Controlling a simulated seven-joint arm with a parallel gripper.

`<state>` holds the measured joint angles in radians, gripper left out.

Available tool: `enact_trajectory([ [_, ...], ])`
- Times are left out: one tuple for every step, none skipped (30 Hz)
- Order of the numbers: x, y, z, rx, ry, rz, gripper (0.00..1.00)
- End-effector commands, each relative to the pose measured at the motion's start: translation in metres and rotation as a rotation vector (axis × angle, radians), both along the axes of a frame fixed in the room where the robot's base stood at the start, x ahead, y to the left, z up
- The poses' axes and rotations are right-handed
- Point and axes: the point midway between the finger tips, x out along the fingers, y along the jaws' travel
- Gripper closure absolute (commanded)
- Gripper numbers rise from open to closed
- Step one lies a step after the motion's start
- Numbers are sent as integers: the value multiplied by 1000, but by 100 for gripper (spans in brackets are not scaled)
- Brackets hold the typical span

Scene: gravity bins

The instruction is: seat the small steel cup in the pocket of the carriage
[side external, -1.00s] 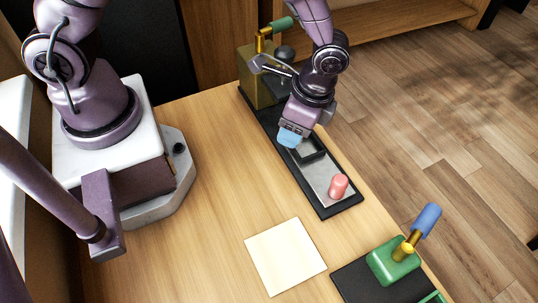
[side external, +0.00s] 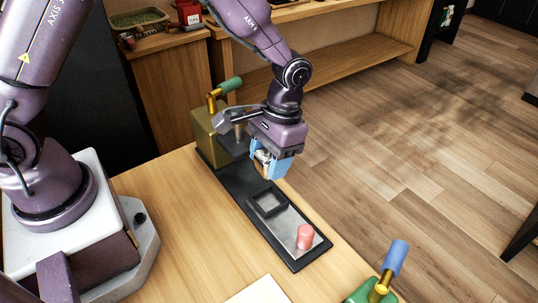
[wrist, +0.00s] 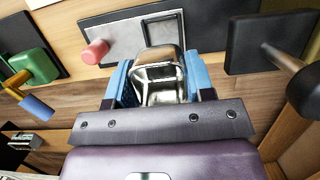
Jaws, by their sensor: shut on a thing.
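The small steel cup (wrist: 160,76) is shiny and sits between the blue fingers of my gripper (wrist: 160,88). My gripper (side external: 270,166) is shut on it and holds it above the black base, toward the press side of the carriage. In the side view only a little of the cup (side external: 263,157) shows between the fingers. The carriage (side external: 284,226) is a grey plate with a pink knob (side external: 305,236). Its pocket (side external: 267,203) is a raised black square frame and looks empty. In the wrist view the cup partly hides the pocket (wrist: 163,17).
A gold-brown press block (side external: 209,130) with a green-handled lever (side external: 230,84) stands at the far end of the base, close behind my gripper. A green block with a blue handle (side external: 395,258) stands at the front right.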

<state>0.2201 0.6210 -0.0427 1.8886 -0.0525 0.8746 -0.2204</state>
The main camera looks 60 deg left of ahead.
Motion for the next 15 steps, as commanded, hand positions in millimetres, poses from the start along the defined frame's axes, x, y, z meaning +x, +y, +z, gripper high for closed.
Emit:
enact_trajectory([
  [0,0,-4,1,2,0,82],
  [0,0,-6,1,3,-1,82],
  [0,0,-9,1,3,-1,82],
  [0,0,-12,1,3,-1,82],
  [0,0,-15,1,3,-1,82],
  [-1,0,-19,1,3,-1,82],
  [-1,0,-21,1,3,-1,82],
  [-1,0,-24,1,3,-1,82],
  [0,0,-28,0,2,-2,82],
  [0,0,-30,0,3,-2,82],
  [0,0,-32,0,3,-2,82],
  [0,0,-35,0,2,-2,82],
  [0,0,-37,0,2,-2,82],
  [0,0,-39,0,2,-2,82],
  [0,0,-41,0,2,-2,82],
])
